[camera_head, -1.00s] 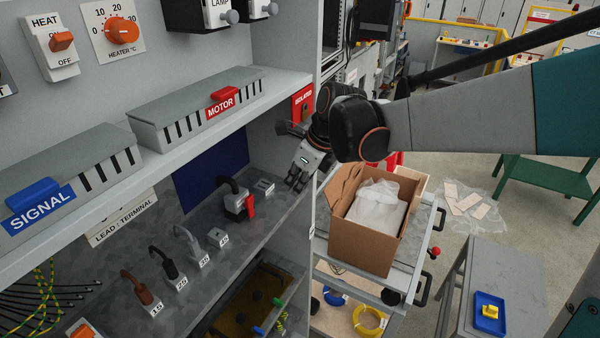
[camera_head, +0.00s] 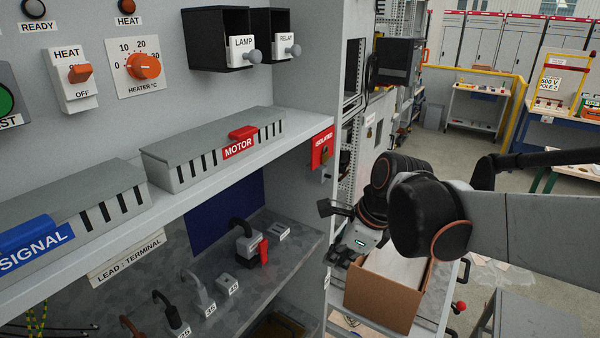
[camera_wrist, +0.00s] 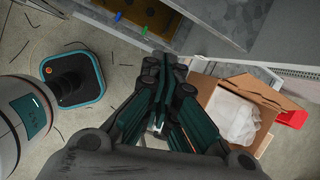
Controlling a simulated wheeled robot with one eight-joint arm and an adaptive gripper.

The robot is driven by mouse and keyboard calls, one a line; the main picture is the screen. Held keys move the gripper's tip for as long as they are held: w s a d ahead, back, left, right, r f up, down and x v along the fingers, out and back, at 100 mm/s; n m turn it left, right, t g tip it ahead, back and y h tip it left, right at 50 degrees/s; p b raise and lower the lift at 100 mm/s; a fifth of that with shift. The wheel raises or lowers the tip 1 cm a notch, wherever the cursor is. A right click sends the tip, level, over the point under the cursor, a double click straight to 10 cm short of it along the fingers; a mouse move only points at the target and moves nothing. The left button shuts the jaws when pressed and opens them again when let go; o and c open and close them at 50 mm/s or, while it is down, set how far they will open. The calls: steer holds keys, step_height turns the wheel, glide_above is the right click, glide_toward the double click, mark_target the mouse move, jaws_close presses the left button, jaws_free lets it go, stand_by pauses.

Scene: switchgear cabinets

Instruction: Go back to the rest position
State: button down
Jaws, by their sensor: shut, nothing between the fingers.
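My gripper (camera_head: 335,258) is in the head view at the right end of the cabinet, in front of the cabinet's edge and beside an open cardboard box (camera_head: 385,297). In the wrist view my gripper (camera_wrist: 163,62) points down past the cabinet front, its dark fingers together with nothing between them. The box (camera_wrist: 262,88) stands to the right of the fingers there, with white wrapping (camera_wrist: 234,117) inside. My arm reaches in from the right of the head view and hides part of the box.
The cabinet shelf (camera_head: 215,165) carries the MOTOR (camera_head: 240,143) and SIGNAL (camera_head: 35,245) ducts. A red ISOLATED plate (camera_head: 322,148) is on the side panel close to my gripper. A grey table (camera_head: 525,318) stands at lower right. Floor shows at the right.

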steer(key=s+d+f+n+t+h+b, duration=0.1)
steer(key=s+d+f+n+t+b, duration=0.1)
steer(key=s+d+f+n+b, duration=0.2)
steer(key=s+d+f+n+t+h+b, duration=0.2)
steer(key=s+d+f+n+b, duration=0.1)
steer(key=s+f+n+b, duration=0.8)
step_height(320, 180, down, 5)
steer(key=n+b, duration=0.5)
steer(key=n, duration=0.2)
steer(key=shift+s+d+f+n, duration=0.2)
steer(key=shift+d+n, duration=0.1)
steer(key=shift+d, duration=0.05)
steer(key=shift+a, duration=0.1)
